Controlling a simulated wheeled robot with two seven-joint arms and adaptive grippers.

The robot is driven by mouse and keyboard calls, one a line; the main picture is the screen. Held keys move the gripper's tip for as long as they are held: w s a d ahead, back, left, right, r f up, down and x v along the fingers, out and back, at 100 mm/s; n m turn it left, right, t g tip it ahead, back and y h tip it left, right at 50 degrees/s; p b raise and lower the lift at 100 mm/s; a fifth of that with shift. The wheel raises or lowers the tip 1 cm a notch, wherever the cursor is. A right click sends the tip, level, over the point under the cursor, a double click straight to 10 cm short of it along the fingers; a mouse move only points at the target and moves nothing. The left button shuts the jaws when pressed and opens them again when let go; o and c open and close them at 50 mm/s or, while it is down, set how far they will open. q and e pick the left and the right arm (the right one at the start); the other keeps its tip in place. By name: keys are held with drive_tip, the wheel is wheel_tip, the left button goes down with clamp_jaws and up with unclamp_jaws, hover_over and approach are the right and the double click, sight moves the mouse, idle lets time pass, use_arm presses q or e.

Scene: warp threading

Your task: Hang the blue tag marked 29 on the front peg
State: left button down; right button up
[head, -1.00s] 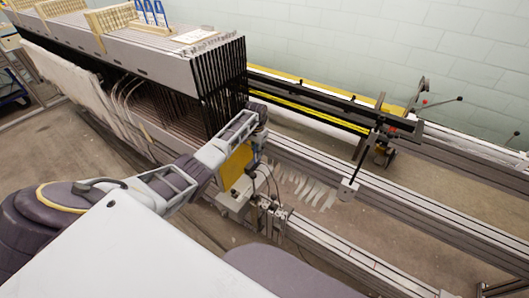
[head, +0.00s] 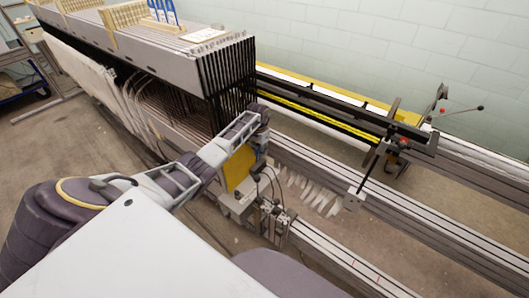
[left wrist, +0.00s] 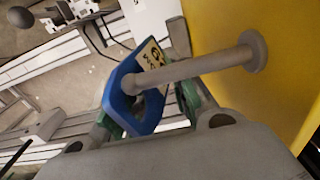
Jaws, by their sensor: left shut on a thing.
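The blue tag (left wrist: 119,98) shows in the left wrist view as a ring-like piece with a pale label bearing dark print, too blurred to read. My left gripper (left wrist: 150,95), with green finger pads, is shut on it. A grey peg (left wrist: 205,65) stands out from a yellow plate (left wrist: 285,60). The peg's free end overlaps the tag's opening; I cannot tell whether it passes through it. In the head view my left gripper (head: 262,140) is beside the yellow plate (head: 240,167), its fingers and the tag mostly hidden. My right gripper is not in view.
The tall frame with dark vertical bars (head: 230,85) stands just behind my left arm. Several blue tags (head: 162,12) stand on top of it. Grey rails (head: 340,170) run to the right. A small grey box with cables (head: 238,204) is below the gripper.

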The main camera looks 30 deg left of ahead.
use_arm(q)
drive_tip(key=shift+s+a+f, duration=0.15)
drive_tip(key=shift+s+a, duration=0.2)
drive_tip(key=shift+a, duration=0.25)
drive_tip(key=shift+s+a+f, duration=0.15)
drive_tip(key=shift+s+a, duration=0.2)
drive_tip(key=shift+a, duration=0.2)
drive_tip(key=c, duration=1.2)
unclamp_jaws()
drive_tip(key=shift+r, duration=0.1)
drive_tip(key=shift+w+d+r, duration=0.25)
drive_tip(key=shift+d+r, duration=0.05)
drive_tip(key=shift+r, duration=1.75)
drive_tip(key=shift+w+d+r, duration=0.25)
drive_tip(key=shift+r, duration=1.85)
drive_tip(key=shift+w+d+r, duration=0.25)
drive_tip(key=shift+d+r, duration=0.05)
drive_tip(key=shift+r, duration=1.75)
